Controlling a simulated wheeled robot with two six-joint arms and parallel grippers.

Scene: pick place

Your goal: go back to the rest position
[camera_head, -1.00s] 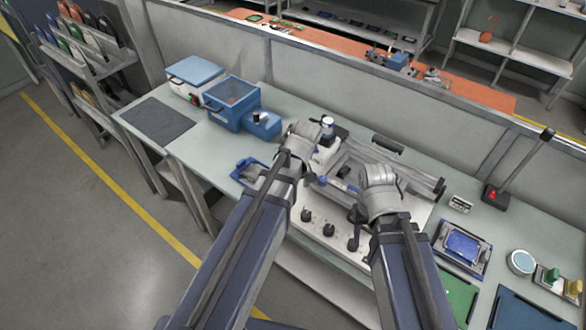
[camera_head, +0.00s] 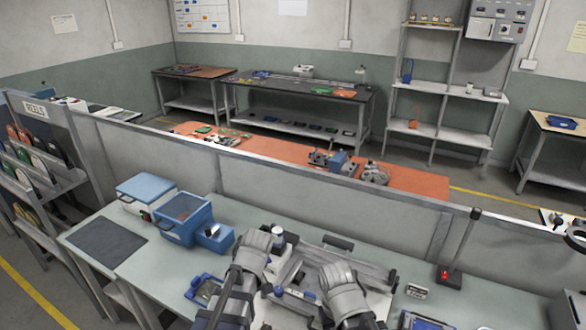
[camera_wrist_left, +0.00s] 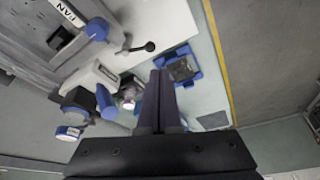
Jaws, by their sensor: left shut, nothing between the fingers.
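My left gripper (camera_wrist_left: 159,74) is in the left wrist view, its two dark fingers together with nothing between them. It points over the bench near a blue tray (camera_wrist_left: 182,69) with a dark part in it. In the head view both my arms reach forward over the bench from the bottom edge. The left wrist is beside a white-and-grey fixture (camera_head: 285,268), and the right wrist is over the fixture's front right part. The fingers of both grippers are hidden behind the wrists there, so the right jaw's state does not show.
The bench (camera_head: 130,256) holds a blue bin (camera_head: 182,220), a blue-lidded box (camera_head: 146,190), a dark mat (camera_head: 107,247) and a red-button lamp stand (camera_head: 447,277). A low grey partition (camera_head: 290,195) runs behind it. An orange-topped bench (camera_head: 285,160) stands beyond.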

